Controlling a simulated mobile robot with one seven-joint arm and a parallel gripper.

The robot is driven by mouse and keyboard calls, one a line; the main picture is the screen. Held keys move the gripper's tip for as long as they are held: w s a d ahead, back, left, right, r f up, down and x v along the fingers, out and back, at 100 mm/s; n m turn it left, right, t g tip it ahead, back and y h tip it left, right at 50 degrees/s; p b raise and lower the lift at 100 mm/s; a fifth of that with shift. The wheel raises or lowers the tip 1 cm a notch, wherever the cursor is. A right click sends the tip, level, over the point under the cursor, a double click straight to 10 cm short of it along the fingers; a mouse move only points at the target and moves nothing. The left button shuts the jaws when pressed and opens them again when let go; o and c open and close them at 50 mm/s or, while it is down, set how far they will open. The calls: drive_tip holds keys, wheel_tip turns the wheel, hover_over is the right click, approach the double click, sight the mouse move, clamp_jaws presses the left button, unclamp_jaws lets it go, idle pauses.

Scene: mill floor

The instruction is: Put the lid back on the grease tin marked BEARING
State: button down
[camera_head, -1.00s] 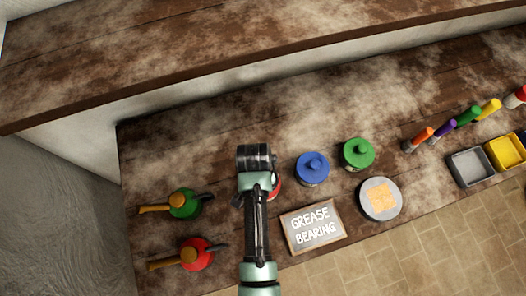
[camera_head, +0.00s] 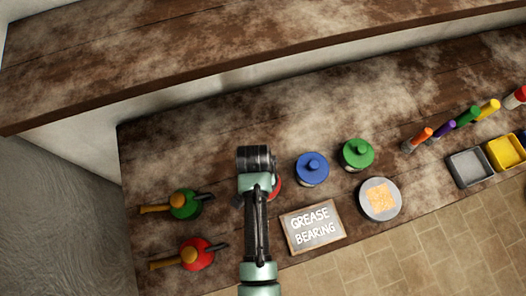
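A sign reading GREASE BEARING (camera_head: 312,228) lies on the bench. Behind it stand a blue-lidded tin (camera_head: 312,167) and a green-lidded tin (camera_head: 356,153), each with a knob on top. A red round thing (camera_head: 277,187) shows only at its edge beside my arm; I cannot tell if it is a lid or a lidded tin. Right of the sign is a round grey thing (camera_head: 380,212) with an orange-yellow patch on top; whether it is an open tin or a flat disc is unclear. My gripper (camera_head: 254,190) is over or beside the red thing, its fingers hidden by my wrist.
Red (camera_head: 195,254) and green (camera_head: 184,204) oil cans with wooden handles lie at the left. Coloured-handled tools (camera_head: 443,131) and small grey (camera_head: 468,167) and yellow (camera_head: 505,151) bins are at the right. A raised shelf (camera_head: 200,70) runs behind the bench.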

idle(0.4)
unclamp_jaws()
idle(0.4)
drive_tip(key=shift+r, duration=0.1)
drive_tip(key=shift+r+p, duration=3.45)
drive_tip(key=shift+p, duration=0.2)
drive_tip(key=shift+f, duration=0.1)
clamp_jaws()
